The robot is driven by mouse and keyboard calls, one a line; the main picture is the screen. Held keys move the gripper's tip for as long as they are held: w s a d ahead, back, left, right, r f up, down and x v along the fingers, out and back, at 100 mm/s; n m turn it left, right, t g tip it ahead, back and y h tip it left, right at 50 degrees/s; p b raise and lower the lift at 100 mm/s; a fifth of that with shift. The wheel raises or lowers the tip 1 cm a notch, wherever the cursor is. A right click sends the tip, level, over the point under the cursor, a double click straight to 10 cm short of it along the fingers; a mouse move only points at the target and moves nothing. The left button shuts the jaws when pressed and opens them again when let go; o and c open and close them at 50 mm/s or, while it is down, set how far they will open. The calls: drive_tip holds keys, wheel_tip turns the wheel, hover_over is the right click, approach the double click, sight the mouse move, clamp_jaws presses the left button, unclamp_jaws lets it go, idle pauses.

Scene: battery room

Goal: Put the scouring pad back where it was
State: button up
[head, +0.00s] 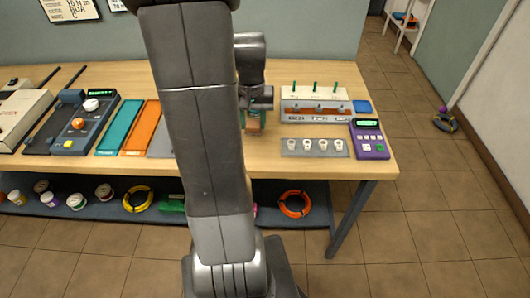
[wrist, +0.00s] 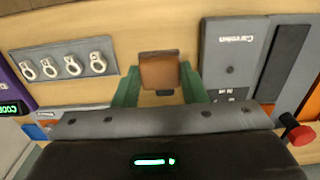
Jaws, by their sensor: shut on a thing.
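My gripper (wrist: 160,88) has green fingers and is shut on a small brown block, which I take to be the scouring pad (wrist: 160,71). The pad sits between the fingertips in the wrist view, with bare tabletop around it. In the head view my gripper (head: 253,128) is over the wooden table (head: 270,160), left of the white rack, and a bit of the brown pad (head: 253,119) shows. My arm hides the table just left of it. I cannot tell whether the pad touches the tabletop.
A grey strip with several white rings (head: 314,147), a white rack with green-topped pieces (head: 316,104), a purple keypad (head: 369,139) and a blue block (head: 361,106) stand at right. A grey labelled panel (wrist: 232,60) lies beside the gripper. Teal (head: 119,127) and orange (head: 140,127) panels lie left.

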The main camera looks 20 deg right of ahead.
sight(253, 132)
wheel_tip(253, 132, down, 5)
drive_tip(key=shift+w+a+r, duration=0.1)
drive_tip(key=shift+r, duration=0.05)
drive_tip(key=shift+f, duration=2.1)
drive_tip(key=shift+f, duration=0.15)
drive_tip(key=o, duration=0.9)
wheel_tip(253, 132, up, 12)
drive_tip(key=shift+r, duration=0.15)
